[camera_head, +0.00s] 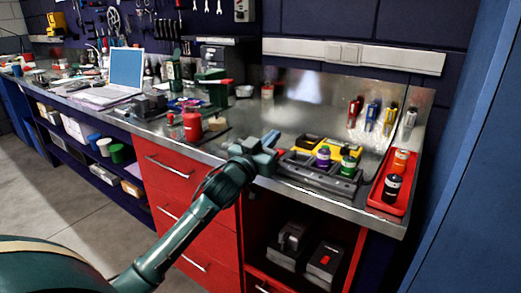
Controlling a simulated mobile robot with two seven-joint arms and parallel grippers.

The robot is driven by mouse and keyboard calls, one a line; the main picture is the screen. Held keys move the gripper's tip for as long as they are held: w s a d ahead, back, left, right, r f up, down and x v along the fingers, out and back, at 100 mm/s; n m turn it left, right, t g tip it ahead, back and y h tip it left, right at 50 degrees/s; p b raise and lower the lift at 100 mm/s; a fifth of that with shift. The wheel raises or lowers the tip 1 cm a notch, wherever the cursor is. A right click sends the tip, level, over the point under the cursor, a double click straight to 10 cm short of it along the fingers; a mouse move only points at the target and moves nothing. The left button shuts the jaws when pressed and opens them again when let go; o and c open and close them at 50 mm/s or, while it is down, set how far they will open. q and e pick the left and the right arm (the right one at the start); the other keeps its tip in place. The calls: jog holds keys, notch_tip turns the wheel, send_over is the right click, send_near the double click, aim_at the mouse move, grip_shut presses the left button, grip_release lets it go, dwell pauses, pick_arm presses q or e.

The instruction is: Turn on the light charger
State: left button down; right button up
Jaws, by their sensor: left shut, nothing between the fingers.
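A dark grey, slotted holder (345,187) sits near the front edge of the steel bench top; it looks like the light charger, though I cannot be sure. A purple-banded cylinder (323,157) and a green-banded cylinder (348,165) stand upright at it, with yellow parts (309,144) behind. No switch or lit indicator is clear at this size. My left gripper (272,150) is shut and empty, just left of the holder above the bench's front edge. Whether it touches the holder, I cannot tell. My right gripper is out of view.
Several coloured tools hang on the steel backsplash (300,95). A red can (192,126) and a laptop (126,68) stand farther left. Red drawers (180,178) are below.

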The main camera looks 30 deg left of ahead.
pick_arm(q)
jog(key=f, duration=0.3)
jog(key=shift+s, duration=0.25)
jog(key=shift+s+f, duration=0.1)
jog(key=shift+f, duration=0.4)
